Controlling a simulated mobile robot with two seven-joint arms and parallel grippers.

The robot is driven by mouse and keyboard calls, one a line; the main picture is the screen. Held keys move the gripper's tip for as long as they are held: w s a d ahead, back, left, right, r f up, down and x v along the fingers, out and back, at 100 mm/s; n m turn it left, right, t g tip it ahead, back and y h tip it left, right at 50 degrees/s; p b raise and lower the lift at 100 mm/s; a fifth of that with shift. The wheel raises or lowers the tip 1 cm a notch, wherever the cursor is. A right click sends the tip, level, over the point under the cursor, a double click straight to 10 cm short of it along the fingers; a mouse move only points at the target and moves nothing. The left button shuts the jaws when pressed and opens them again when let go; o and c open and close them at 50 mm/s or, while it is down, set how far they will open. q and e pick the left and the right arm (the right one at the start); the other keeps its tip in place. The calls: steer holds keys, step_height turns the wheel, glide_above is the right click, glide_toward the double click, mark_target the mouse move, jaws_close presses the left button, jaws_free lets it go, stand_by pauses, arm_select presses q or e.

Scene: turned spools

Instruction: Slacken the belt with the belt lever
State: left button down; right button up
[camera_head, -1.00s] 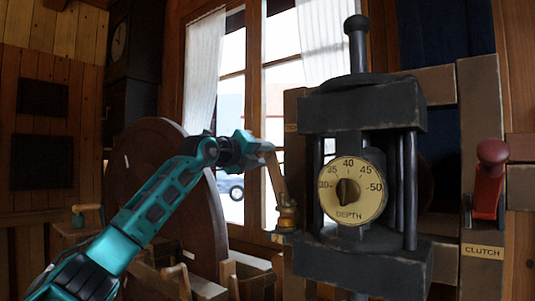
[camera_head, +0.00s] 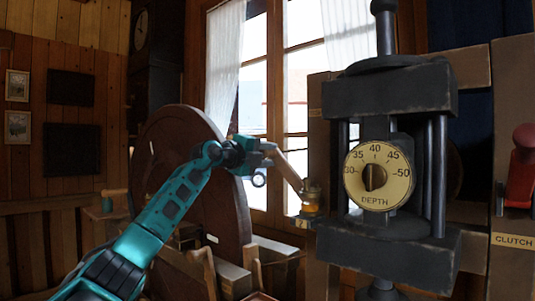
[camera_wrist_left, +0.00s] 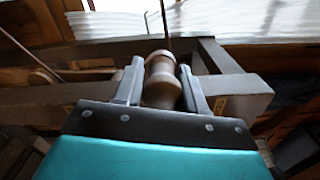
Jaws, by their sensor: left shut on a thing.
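The belt lever (camera_head: 291,170) is a pale wooden bar on a small brass-coloured pivot (camera_head: 311,196) left of the press. It leans to the left, its upper end at my left gripper (camera_head: 267,152). In the left wrist view a turned wooden handle (camera_wrist_left: 160,83) lies between the two fingers of my left gripper (camera_wrist_left: 160,69), which is shut on it. The belt itself I cannot make out clearly. My right gripper is not in view.
A dark press with a DEPTH dial (camera_head: 379,176) stands right of the lever. A red-handled clutch lever (camera_head: 521,175) is at the far right. A large wooden wheel (camera_head: 185,150) stands behind my left arm. A window (camera_head: 305,70) is behind.

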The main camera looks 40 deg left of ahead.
arm_select(q)
steer(key=shift+d, duration=0.2)
steer(key=c, duration=0.7)
jaws_free()
steer(key=shift+w, duration=0.1)
steer(key=shift+a, duration=0.1)
steer(key=shift+s+a+f+b, duration=0.15)
steer(key=shift+s+b, duration=0.15)
steer(key=shift+s, duration=0.35)
steer(key=s+b, duration=0.3)
steer(key=s, duration=0.8)
steer(key=shift+s+a, duration=0.35)
